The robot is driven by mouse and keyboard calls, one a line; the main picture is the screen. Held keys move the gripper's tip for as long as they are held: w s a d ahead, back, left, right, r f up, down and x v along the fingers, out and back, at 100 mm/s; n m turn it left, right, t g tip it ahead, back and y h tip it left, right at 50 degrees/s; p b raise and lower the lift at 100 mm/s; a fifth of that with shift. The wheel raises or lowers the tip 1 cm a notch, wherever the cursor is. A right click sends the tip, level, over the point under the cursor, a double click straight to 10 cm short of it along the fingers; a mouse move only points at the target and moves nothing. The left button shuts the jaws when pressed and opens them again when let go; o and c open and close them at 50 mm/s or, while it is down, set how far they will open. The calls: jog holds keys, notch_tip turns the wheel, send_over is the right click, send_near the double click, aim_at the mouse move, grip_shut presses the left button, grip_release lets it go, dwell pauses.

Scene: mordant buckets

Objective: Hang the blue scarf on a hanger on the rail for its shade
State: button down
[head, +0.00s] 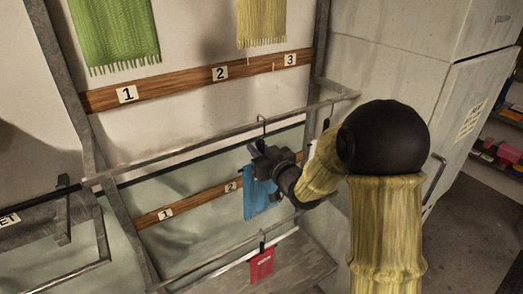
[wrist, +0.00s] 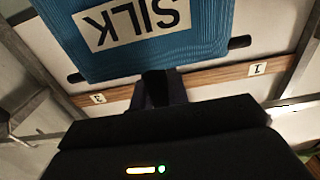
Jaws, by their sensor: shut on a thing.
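The blue scarf (head: 258,200) hangs folded over a dark hanger in the head view, below the middle of the upper metal rail (head: 205,148). It fills the top of the wrist view (wrist: 205,50), with an upside-down label reading SILK. The hanger (wrist: 240,43) shows its dark bar ends on both sides of the cloth. My gripper (head: 262,152) is shut on the hanger just above the scarf; its dark fingers also show in the wrist view (wrist: 157,88). A hook (head: 262,122) rises above it at the rail. I cannot tell whether it rests on the rail.
A lower rail carries a small red cloth (head: 262,265) on a hanger. Green (head: 113,32) and pale yellow (head: 261,22) scarves hang above a wooden strip (head: 175,83) numbered 1 to 3. A second numbered strip (head: 195,202) runs behind the rail. A grey cabinet (head: 400,60) stands right.

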jog(key=shift+w+a+f+b, duration=0.65)
jog(key=shift+w+f+b, duration=0.15)
jog(key=shift+f, duration=0.2)
jog(key=shift+w, duration=0.1)
jog(key=shift+a, duration=0.1)
jog(key=c, duration=1.5)
grip_release()
jog(key=shift+o, duration=1)
